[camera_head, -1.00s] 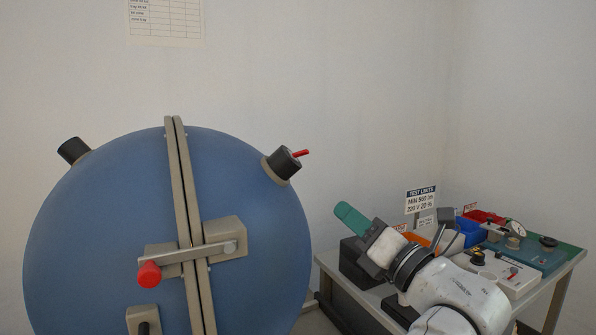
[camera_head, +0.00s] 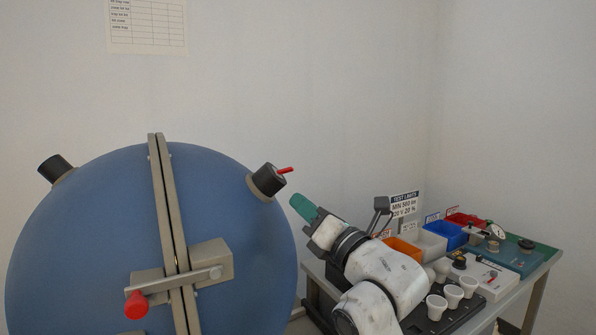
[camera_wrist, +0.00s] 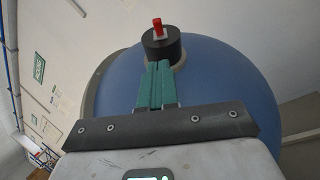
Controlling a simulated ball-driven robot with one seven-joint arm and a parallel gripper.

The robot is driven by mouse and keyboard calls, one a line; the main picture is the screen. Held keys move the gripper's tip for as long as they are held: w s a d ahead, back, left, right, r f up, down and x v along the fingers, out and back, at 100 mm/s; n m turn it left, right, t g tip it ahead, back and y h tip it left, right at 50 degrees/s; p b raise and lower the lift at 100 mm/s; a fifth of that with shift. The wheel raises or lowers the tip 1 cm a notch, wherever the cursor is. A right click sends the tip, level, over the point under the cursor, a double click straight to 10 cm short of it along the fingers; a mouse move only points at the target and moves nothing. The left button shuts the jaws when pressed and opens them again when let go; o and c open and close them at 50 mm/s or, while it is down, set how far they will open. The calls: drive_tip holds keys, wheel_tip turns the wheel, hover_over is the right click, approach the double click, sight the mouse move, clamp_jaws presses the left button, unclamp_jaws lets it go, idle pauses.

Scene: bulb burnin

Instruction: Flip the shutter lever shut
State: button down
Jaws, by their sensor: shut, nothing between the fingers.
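The shutter lever (camera_head: 285,170) is a small red tab on the black cylindrical port (camera_head: 268,180) at the upper right of the blue sphere (camera_head: 225,200). In the head view it sticks out to the right. In the wrist view the red lever (camera_wrist: 157,26) stands on top of the black port (camera_wrist: 161,46), just beyond my fingertips. My gripper (camera_head: 297,205) has green fingers, shut and empty, pointing up and left just right of and below the port. In the wrist view the shut fingers (camera_wrist: 157,66) point toward the port; whether they touch it cannot be told.
A red-knobbed latch bar (camera_head: 180,282) crosses the sphere's seam flange. A second black port (camera_head: 55,168) sits at upper left. Right of my arm, a table (camera_head: 535,275) bears bins, white cups (camera_head: 452,297) and test instruments.

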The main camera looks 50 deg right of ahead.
sight(291, 170)
drive_tip(key=shift+w+d+r+p, duration=0.35)
drive_tip(key=shift+w+r+p, duration=0.05)
drive_tip(key=shift+w+r, duration=0.2)
drive_tip(key=shift+w+d+r+p, duration=0.35)
drive_tip(key=shift+w+r, duration=0.2)
drive_tip(key=shift+r, duration=0.1)
drive_tip(key=shift+w+d+r+p, duration=0.35)
drive_tip(key=shift+w+r+p, duration=0.05)
drive_tip(key=shift+w+r, duration=0.2)
drive_tip(key=shift+d+r+n+g+y+b, duration=0.25)
drive_tip(key=shift+n+g+y+b, duration=0.35)
drive_tip(key=shift+b, duration=0.4)
drive_tip(key=shift+d+r+n+g+y+b, duration=0.2)
drive_tip(key=shift+r+n+g+y+b, duration=0.1)
drive_tip(key=shift+r+g+y+b, duration=0.25)
drive_tip(key=r+n+g+y+b, duration=0.1)
drive_tip(key=w+d+r+g+y+b, duration=0.1)
drive_tip(key=g+y, duration=0.1)
drive_tip(key=shift+w+d+r+n, duration=0.2)
drive_tip(key=shift+r+n, duration=0.05)
drive_tip(key=shift+n, duration=0.15)
